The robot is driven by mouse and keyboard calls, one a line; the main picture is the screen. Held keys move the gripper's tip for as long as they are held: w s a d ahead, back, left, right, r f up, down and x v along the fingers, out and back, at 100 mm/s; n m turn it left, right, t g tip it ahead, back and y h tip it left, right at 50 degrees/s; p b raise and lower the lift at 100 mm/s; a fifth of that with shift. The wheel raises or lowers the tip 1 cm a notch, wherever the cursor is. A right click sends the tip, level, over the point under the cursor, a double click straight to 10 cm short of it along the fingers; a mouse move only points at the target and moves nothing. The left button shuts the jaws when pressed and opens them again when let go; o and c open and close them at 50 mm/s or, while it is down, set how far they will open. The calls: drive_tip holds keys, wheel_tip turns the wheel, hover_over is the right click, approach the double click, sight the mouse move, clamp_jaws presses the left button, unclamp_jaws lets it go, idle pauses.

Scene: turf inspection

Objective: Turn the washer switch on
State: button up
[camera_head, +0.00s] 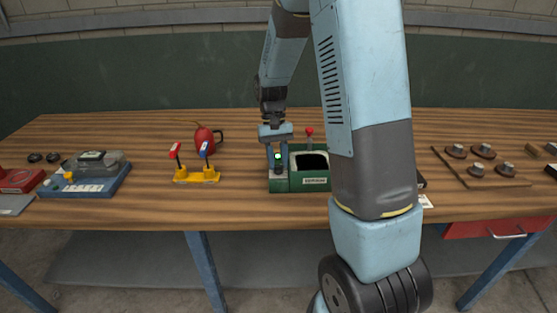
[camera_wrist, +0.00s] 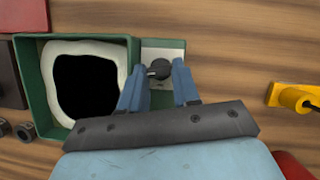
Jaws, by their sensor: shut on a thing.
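The washer (camera_head: 312,182) is a green box with a dark opening and a small front label, standing at the middle of the bench. In the wrist view the washer (camera_wrist: 50,60) shows its green rim and a pale ring around the black opening. The washer switch (camera_wrist: 158,69) is a dark knob on a light grey plate beside the opening. My gripper (camera_wrist: 160,68) has its two blue fingers shut on the switch, one on each side. In the head view my gripper (camera_head: 277,165) points down at the washer's left part.
A yellow base (camera_head: 197,176) with red and blue levers stands left of the washer, with a red can (camera_head: 206,138) behind. A blue-grey device (camera_head: 85,181) is farther left. A red-topped lever (camera_head: 309,132) rises behind the washer. A wooden tray (camera_head: 466,176) holds several round parts at right.

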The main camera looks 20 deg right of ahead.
drive_tip(key=shift+w+m+y, duration=0.1)
drive_tip(key=shift+m+y, duration=0.3)
drive_tip(key=shift+m, duration=0.7)
drive_tip(key=o, duration=1.1)
drive_tip(key=shift+d, duration=0.1)
drive_tip(key=shift+c, duration=0.2)
drive_tip(key=v, duration=0.8)
